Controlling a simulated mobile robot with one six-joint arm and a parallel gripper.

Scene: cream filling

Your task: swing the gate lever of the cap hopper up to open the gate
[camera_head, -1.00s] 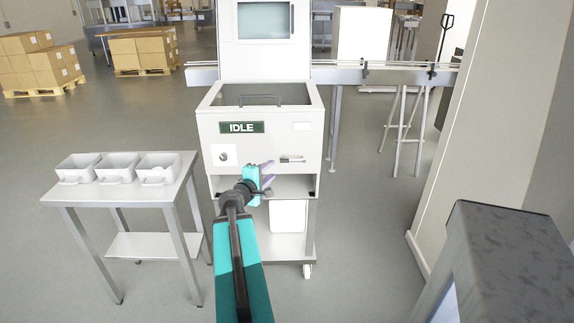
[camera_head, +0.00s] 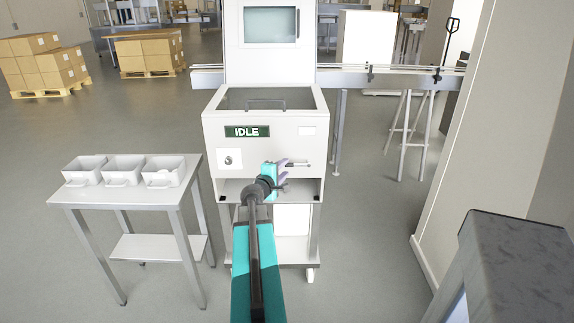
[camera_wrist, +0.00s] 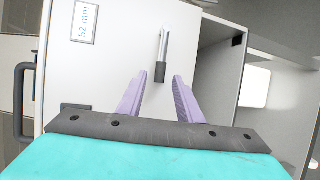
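The cap hopper is a white machine cabinet (camera_head: 216,134) with a green "IDLE" sign. Its gate lever (camera_head: 298,164) is a short metal bar lying about level on the lower right of the front face. In the wrist view the lever (camera_wrist: 165,46) shows as a silver bar with a dark grip end pointing toward my gripper. My gripper (camera_head: 284,173) is at the lever's left end. In the wrist view my gripper (camera_wrist: 159,83) has its two purple fingers apart, with the lever's dark end just ahead of the gap. The fingers do not appear to touch it.
A white "52 mm" label (camera_wrist: 84,22) is on the front face. A dark handle (camera_wrist: 22,100) sticks out at the wrist view's left. An open bay (camera_wrist: 222,70) lies below the lever. A steel side table (camera_head: 183,185) with white bins stands left.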

